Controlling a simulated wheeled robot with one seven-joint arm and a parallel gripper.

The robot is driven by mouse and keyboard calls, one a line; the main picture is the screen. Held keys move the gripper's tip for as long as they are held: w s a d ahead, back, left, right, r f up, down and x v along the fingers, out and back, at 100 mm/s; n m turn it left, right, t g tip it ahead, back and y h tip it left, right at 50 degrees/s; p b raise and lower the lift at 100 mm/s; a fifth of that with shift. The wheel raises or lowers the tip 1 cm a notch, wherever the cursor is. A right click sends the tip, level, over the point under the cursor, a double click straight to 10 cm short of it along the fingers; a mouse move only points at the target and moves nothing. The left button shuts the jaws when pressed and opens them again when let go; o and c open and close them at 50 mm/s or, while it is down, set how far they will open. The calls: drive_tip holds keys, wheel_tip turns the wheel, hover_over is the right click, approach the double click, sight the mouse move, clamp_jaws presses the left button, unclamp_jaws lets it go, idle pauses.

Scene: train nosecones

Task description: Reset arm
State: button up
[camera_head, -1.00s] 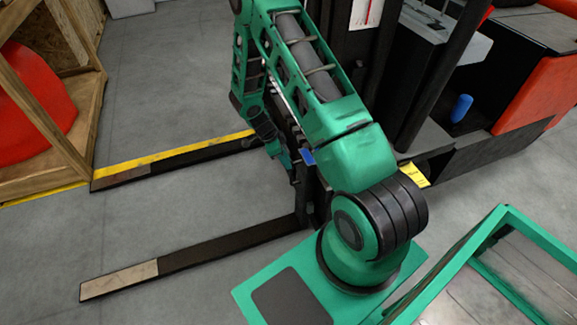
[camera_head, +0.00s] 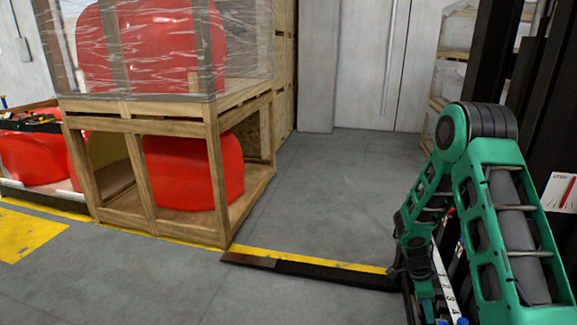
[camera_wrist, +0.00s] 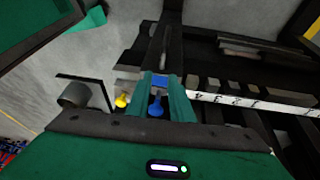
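My green arm hangs folded at the right of the head view, with its black elbow joint uppermost. Its lower link runs down to a dark wrist (camera_head: 415,258) near the bottom edge, close beside the black mast. The fingertips cannot be made out there. In the wrist view a green surface with a small lit indicator fills the bottom, with a dark bolted bar above it. Two teal upright pieces stand at the middle with a blue part between them. I cannot tell whether these are gripper fingers. No held object can be made out.
A wooden crate frame (camera_head: 215,170) holds a red nosecone (camera_head: 195,172); a plastic-wrapped red one (camera_head: 150,45) sits on top. Another red piece (camera_head: 35,155) is at far left. A dark fork (camera_head: 315,271) lies along yellow tape. Grey floor (camera_head: 330,190) is clear toward the white doors.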

drive_tip(key=s+d+r+n+y, duration=0.1)
drive_tip(key=s+r+n, duration=0.2)
drive_tip(key=s+r, duration=0.55)
drive_tip(key=s+d+r+n+y, duration=0.1)
drive_tip(key=s+r+n, duration=0.25)
drive_tip(key=r, duration=1.05)
drive_tip(key=s+a+r+n+t+y, duration=0.1)
drive_tip(key=s+a+r+n, duration=0.2)
drive_tip(key=s, duration=0.6)
drive_tip(key=s+a+r+n+t+y, duration=0.1)
drive_tip(key=s+a+r+n, duration=0.2)
drive_tip(key=s, duration=0.6)
wheel_tip(320, 180, up, 4)
drive_tip(key=shift+a+f+n, duration=0.1)
drive_tip(key=shift+a+n, duration=0.2)
drive_tip(key=shift+n, duration=0.95)
drive_tip(key=shift+w+f, duration=0.25)
drive_tip(key=shift+w, duration=0.45)
